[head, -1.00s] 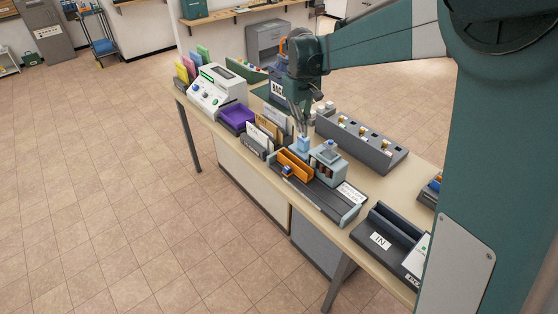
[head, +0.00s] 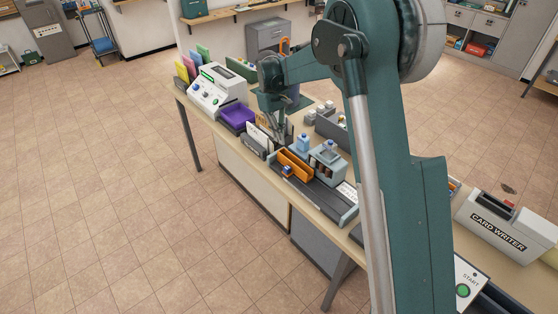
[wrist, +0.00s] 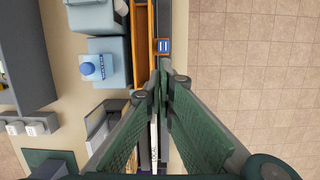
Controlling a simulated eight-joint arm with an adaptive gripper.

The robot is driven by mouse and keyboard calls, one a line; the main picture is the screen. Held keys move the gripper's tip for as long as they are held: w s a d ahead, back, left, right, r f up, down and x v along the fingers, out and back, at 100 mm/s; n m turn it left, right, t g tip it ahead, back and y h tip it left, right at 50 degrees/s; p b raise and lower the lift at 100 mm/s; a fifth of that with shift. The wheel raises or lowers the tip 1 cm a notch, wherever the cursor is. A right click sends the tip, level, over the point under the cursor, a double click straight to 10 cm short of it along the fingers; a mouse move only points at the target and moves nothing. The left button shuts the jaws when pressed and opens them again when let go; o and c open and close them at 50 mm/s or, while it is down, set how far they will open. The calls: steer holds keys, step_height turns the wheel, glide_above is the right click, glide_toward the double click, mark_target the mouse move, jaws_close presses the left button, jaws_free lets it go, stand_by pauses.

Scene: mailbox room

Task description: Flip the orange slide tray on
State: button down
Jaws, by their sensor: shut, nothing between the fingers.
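The orange slide tray (head: 296,162) sits on a dark grey rail base (head: 319,194) near the front edge of the bench. It has a small blue piece (head: 287,170) on its front side. In the wrist view the tray (wrist: 141,40) runs up the picture as an orange strip, and the blue piece (wrist: 163,46) shows a white symbol. My gripper (head: 282,143) is shut and empty, just left of the tray in the head view. In the wrist view its fingertips (wrist: 160,73) meet just below the blue piece. I cannot tell whether they touch the tray.
A grey-blue unit (head: 326,163) and a blue bottle (head: 303,142) stand close behind the tray. Upright cards in a holder (head: 258,140) and a purple tray (head: 237,117) lie to the left. A card writer (head: 506,228) is at the right. The floor in front is clear.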

steer(key=shift+w+a+f, duration=0.25)
steer(key=shift+a+f, duration=0.25)
steer(key=shift+f, duration=0.25)
steer(key=shift+w+a+f, duration=0.25)
steer(key=shift+a+f, duration=0.25)
steer(key=shift+f, duration=0.25)
steer(key=shift+x, duration=5)
steer(key=shift+s+d, duration=0.2)
steer(key=shift+s, duration=0.05)
steer(key=s+d+b, duration=0.4)
steer(key=s+d, duration=1.1)
steer(key=shift+s+d, duration=0.15)
steer(key=shift+s, duration=0.05)
steer(key=p+v, duration=0.3)
steer(key=v, duration=0.7)
steer(key=shift+w+a, duration=0.2)
steer(key=shift+w, duration=0.05)
